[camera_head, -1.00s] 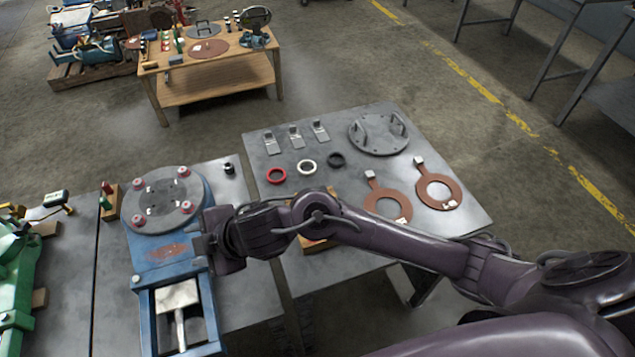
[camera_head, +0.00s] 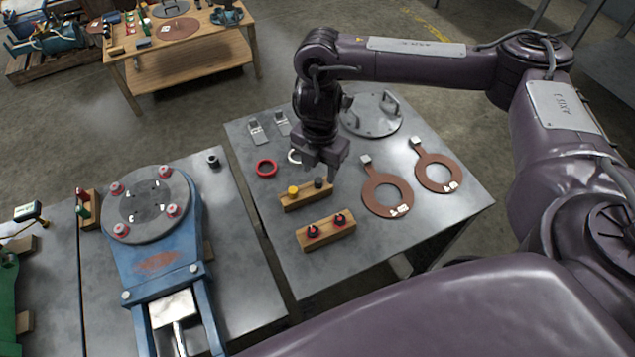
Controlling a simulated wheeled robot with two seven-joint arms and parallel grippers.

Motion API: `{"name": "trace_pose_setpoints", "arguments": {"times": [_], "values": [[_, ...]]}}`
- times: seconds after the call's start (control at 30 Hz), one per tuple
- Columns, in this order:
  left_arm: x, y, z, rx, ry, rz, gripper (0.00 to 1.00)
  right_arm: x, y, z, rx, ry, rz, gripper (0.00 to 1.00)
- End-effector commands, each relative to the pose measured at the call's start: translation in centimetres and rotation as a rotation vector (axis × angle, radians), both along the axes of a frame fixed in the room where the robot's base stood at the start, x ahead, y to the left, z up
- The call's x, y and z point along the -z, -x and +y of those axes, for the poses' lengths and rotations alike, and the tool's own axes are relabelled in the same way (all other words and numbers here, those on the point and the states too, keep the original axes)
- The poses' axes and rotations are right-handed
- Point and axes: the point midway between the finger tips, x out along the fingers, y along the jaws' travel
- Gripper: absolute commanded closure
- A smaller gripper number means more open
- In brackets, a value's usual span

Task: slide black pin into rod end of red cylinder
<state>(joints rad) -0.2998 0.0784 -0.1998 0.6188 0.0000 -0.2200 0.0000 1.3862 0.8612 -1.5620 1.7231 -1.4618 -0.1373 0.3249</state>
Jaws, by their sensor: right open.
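A wooden block (camera_head: 304,200) on the right-hand grey table holds two short pieces, one with a yellow top (camera_head: 293,190) and one with a dark top (camera_head: 318,183); the dark one looks like the black pin, though it is small. My right gripper (camera_head: 322,167) is open and points down, just above and behind the dark-topped piece, with nothing seen between its fingers. I cannot tell whether it touches the piece. I see no red cylinder or rod end that I can make out. My left gripper is not in view.
A second wooden block (camera_head: 328,233) with two red-and-black knobs stands nearer. Brown ring plates (camera_head: 387,192), a red ring (camera_head: 266,168) and a round grey plate with handles (camera_head: 373,115) lie around. A blue valve (camera_head: 157,262) with a grey flange stands on the left table.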

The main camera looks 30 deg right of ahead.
Motion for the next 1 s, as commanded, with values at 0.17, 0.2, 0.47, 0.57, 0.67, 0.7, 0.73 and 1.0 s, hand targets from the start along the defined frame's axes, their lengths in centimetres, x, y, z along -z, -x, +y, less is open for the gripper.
{"name": "trace_pose_setpoints", "arguments": {"times": [0.17,0.2,0.47,0.57,0.67,0.7,0.73,1.0], "values": [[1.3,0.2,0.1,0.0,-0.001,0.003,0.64,2.8,-0.8,-0.4,0.003,-0.002,0.001,0.55],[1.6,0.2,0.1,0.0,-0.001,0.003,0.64,3.4,-1.0,-0.4,0.002,-0.002,0.002,0.55],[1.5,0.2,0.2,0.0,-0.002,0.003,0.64,5.3,-1.2,-0.5,-0.001,-0.001,-0.002,0.55],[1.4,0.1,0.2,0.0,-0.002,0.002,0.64,5.3,-1.2,-0.5,-0.001,-0.001,-0.003,0.55],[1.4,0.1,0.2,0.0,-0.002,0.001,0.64,5.3,-1.2,-0.5,-0.001,-0.001,-0.003,0.56],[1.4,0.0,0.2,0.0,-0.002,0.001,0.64,5.3,-1.2,-0.5,-0.001,-0.001,-0.003,0.61],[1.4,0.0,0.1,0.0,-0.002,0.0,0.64,5.3,-1.2,-0.5,-0.001,-0.002,-0.003,0.65],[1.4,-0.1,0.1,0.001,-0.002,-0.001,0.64,5.2,-1.2,-0.5,-0.001,-0.002,-0.003,1.0]]}}
